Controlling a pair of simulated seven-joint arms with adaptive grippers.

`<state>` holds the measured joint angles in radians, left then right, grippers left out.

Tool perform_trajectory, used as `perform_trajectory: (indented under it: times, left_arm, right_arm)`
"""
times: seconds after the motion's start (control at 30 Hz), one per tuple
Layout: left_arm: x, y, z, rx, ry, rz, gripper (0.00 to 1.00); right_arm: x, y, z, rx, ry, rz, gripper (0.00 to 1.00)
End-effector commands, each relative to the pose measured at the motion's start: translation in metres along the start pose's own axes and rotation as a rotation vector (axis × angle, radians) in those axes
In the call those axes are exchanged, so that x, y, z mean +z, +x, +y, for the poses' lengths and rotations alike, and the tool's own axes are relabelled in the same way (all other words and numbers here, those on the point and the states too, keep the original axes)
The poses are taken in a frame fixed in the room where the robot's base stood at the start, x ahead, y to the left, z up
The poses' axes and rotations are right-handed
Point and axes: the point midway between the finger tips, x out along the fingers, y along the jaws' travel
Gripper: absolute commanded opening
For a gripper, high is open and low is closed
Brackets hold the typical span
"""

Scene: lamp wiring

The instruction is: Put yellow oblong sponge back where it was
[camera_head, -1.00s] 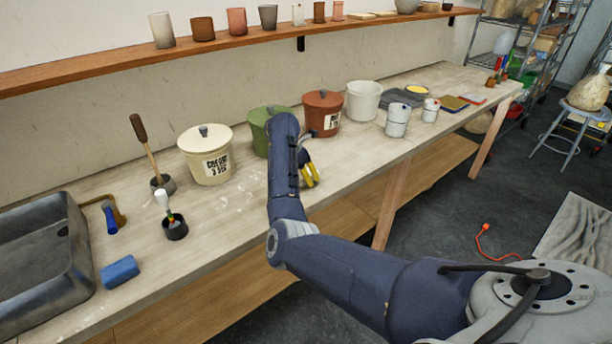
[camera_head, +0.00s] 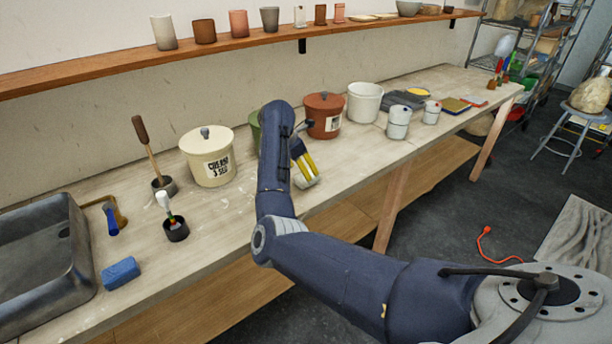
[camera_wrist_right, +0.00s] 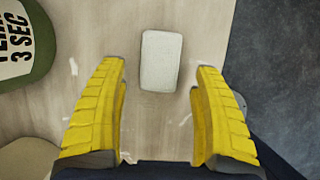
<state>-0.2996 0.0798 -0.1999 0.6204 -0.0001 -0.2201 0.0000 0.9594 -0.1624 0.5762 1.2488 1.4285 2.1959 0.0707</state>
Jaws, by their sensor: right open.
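A pale, whitish oblong block (camera_wrist_right: 161,61) with rounded corners lies on the table in the right wrist view. It may be the oblong sponge, but it looks off-white rather than yellow there. My right gripper (camera_wrist_right: 160,80) is open, its yellow fingers spread on either side, with the block ahead of and between the tips, apart from both. In the head view the right gripper (camera_head: 308,172) is over the table in front of the red-brown lidded pot (camera_head: 323,124), partly hidden by my forearm. My left gripper is not in view.
A green pot (camera_head: 254,130) is mostly hidden behind my arm. A cream lidded pot (camera_head: 207,165), a blue sponge (camera_head: 121,272) and a grey sink tray (camera_head: 40,262) are to the left. White canisters (camera_head: 398,121) stand to the right. The table's front edge is close.

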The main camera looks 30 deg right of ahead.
Motion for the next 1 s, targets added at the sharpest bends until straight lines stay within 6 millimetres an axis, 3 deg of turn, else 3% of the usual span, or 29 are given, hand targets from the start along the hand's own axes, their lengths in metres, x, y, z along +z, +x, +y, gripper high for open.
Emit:
perform_trajectory:
  times: [0.2, 0.4, 1.0]
  left_arm:
    - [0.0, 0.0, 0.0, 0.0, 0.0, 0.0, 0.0]
    - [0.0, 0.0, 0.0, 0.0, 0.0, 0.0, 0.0]
    - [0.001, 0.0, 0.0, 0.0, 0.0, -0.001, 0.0]
  right_arm:
    - [-0.001, -0.037, 0.001, 0.003, 0.001, 0.003, 0.68]
    - [-0.001, -0.059, 0.0, 0.001, 0.0, 0.002, 0.68]
    - [0.0, -0.068, 0.0, -0.001, 0.0, 0.001, 0.68]
